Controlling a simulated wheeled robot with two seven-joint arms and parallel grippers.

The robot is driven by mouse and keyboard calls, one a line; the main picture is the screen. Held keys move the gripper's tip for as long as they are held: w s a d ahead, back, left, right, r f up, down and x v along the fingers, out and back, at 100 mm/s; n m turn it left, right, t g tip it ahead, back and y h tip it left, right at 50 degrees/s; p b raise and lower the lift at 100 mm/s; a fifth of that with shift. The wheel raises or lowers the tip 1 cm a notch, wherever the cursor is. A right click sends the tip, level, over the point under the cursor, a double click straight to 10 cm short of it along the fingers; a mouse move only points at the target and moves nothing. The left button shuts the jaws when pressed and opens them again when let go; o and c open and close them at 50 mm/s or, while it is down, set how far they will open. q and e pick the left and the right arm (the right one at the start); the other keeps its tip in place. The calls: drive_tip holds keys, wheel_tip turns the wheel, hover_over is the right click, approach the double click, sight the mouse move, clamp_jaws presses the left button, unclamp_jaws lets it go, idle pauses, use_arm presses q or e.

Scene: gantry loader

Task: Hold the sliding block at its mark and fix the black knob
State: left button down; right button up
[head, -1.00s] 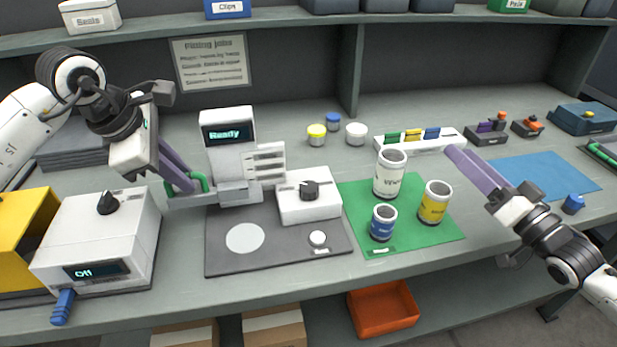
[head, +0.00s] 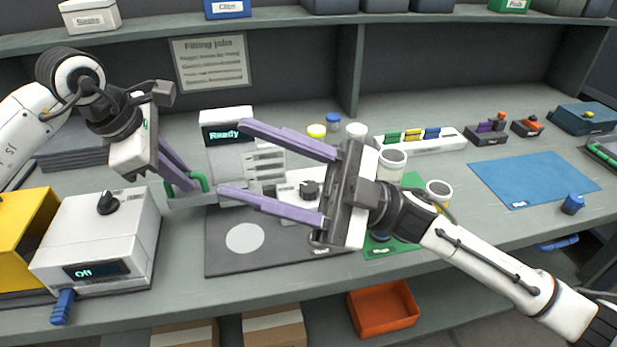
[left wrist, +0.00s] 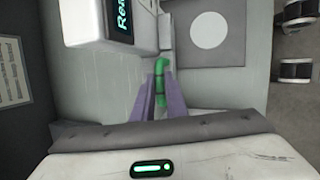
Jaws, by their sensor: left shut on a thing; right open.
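The white machine with the lit "Ready" screen (head: 224,133) stands behind the dark grey mat. A green handle (head: 199,180) projects at its left side. My left gripper (head: 190,186) is shut on this handle, also visible between the fingers in the left wrist view (left wrist: 161,85). A white block (head: 287,178) with a black knob (head: 309,189) on top stands at the mat's right back. My right gripper (head: 233,158) is open and empty, its fingers spread in front of the machine and partly hiding the block. I cannot tell which part is the sliding block, and its mark is not discernible.
A white box reading "Off" (head: 132,232), with another black knob (head: 107,203), stands at the left. The dark grey mat (head: 285,247) has a pale disc. Cans on the green mat (head: 412,181) are partly behind my right arm. The blue mat (head: 540,180) is clear.

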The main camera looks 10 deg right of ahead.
use_arm(q)
drive_tip(key=shift+r, duration=0.1)
use_arm(e)
drive_tip(key=s+a+f+n+g+h, duration=0.1)
drive_tip(key=a+n+g+h, duration=0.2)
drive_tip(key=a+n+g, duration=0.45)
use_arm(q)
drive_tip(key=shift+w, duration=0.1)
use_arm(e)
drive_tip(key=n+t+h, duration=0.6)
drive_tip(key=n+h, duration=1.5)
drive_tip(key=n, duration=0.2)
hover_over(309, 186)
wheel_tip(309, 186, down, 4)
drive_tip(key=r, duration=0.1)
wheel_tip(309, 186, down, 12)
drive_tip(key=shift+r, duration=0.1)
